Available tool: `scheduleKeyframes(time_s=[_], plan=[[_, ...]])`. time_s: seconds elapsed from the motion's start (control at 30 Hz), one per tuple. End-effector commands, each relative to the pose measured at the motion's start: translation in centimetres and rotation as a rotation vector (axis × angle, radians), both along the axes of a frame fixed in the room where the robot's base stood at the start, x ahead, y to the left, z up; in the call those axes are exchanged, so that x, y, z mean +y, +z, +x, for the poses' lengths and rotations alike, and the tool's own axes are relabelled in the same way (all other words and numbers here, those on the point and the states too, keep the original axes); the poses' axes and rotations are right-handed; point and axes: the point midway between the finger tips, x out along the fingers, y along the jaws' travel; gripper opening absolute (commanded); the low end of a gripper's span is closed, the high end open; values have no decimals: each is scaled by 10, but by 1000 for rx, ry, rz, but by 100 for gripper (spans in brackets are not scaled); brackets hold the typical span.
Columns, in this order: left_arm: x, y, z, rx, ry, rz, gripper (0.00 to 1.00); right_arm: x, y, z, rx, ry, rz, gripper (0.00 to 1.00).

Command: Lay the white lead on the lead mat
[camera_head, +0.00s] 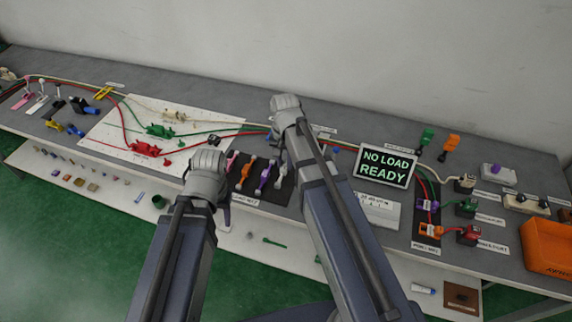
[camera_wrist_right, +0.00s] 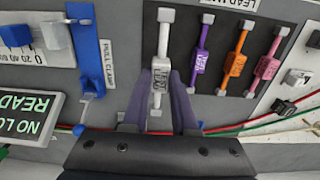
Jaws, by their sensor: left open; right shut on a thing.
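The white lead (camera_wrist_right: 163,42) has a pale body and blocky ends. It lies over the black lead mat (camera_wrist_right: 183,42), in line with the other leads; I cannot tell whether it touches the mat. My right gripper (camera_wrist_right: 163,84) is shut on the white lead's body. In the head view the white lead (camera_head: 281,170) shows just left of my right forearm, and the right fingers are hidden by the hand. My left gripper (camera_head: 225,212) is open and empty, at the mat's left front; its hand hides part of its fingers.
Purple (camera_wrist_right: 202,45), orange (camera_wrist_right: 236,52) and pink (camera_wrist_right: 268,57) leads lie beside the white one on the mat. A blue pull clamp (camera_wrist_right: 88,48) stands on the other side. A display (camera_head: 385,167) reads "NO LOAD READY". An orange bin (camera_head: 547,245) is at the right.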

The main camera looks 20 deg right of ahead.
Motion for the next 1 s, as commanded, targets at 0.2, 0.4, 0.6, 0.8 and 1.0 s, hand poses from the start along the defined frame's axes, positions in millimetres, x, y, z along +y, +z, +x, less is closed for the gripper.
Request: scheduleKeyframes(time_s=[0.2, 0.4, 0.6, 0.8, 1.0], plan=[[0, -1, 0, 0, 0, 0, 50, 0, -1, 0, 0, 0, 0, 0], [0, -11, 0, 0, 0, 0, 50, 0, -11, 0, 0, 0, 0, 0], [0, -24, 0, 0, 0, 0, 50, 0, -25, 0, 0, 0, 0, 0], [0, -30, 0, 0, 0, 0, 50, 0, -30, 0, 0, 0, 0, 0], [0, -29, 0, 0, 0, 0, 50, 0, -29, 0, 0, 0, 0, 0]])
